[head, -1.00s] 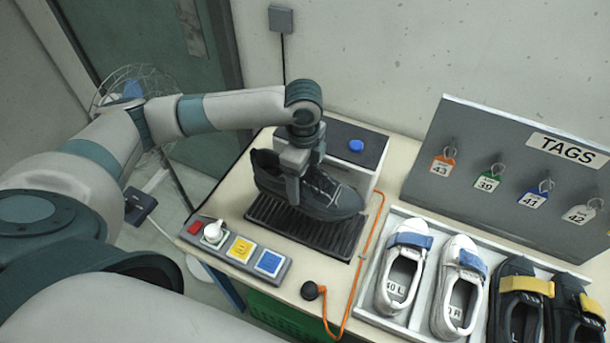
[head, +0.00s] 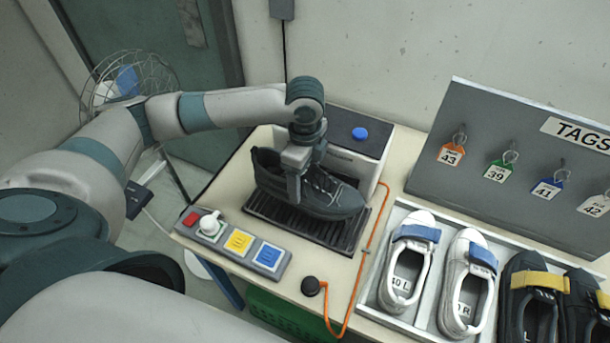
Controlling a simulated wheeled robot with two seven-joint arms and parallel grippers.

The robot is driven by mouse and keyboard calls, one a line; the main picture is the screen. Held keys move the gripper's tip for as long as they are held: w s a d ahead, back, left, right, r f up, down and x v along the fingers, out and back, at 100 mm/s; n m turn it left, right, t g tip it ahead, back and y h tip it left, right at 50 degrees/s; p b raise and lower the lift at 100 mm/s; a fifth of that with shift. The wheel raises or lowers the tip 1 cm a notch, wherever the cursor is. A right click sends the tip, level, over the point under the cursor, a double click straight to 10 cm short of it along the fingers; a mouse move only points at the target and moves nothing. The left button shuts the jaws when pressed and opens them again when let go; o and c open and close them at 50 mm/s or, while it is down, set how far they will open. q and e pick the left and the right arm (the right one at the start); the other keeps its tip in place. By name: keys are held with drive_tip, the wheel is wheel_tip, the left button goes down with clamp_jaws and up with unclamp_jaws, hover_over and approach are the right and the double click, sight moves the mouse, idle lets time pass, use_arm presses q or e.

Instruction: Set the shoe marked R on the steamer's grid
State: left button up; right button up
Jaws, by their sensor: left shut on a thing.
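A black shoe (head: 335,197) is over the steamer's ribbed black grid (head: 290,222), its toe pointing right. My left gripper (head: 294,185) comes down from above and is shut on the shoe's side. The sole is at or just above the grid; I cannot tell whether it touches. No R mark shows on this shoe from here. The steamer (head: 378,145) is a grey box with a dark top and a blue button (head: 360,133) behind the grid. My right gripper does not show.
A control strip (head: 230,243) with red, yellow and blue buttons and a white knob lies at front left. An orange cable (head: 362,268) runs right of the grid. A white tray (head: 368,304) holds several shoes. A grey tag board (head: 440,168) stands behind it.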

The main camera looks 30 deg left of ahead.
use_arm(q)
drive_tip(key=shift+f+b, duration=0.4)
drive_tip(key=shift+f, duration=2.15)
drive_tip(key=o, duration=1.5)
drive_tip(key=shift+c, duration=0.2)
drive_tip(key=shift+f, duration=0.1)
drive_tip(key=shift+r+b, duration=0.3)
drive_tip(key=shift+r, duration=0.5)
wheel_tip(320, 180, up, 15)
drive_tip(key=b, duration=0.3)
drive_tip(key=shift+d+f, duration=0.1)
drive_tip(key=shift+f, duration=0.1)
drive_tip(key=shift+r, duration=0.7)
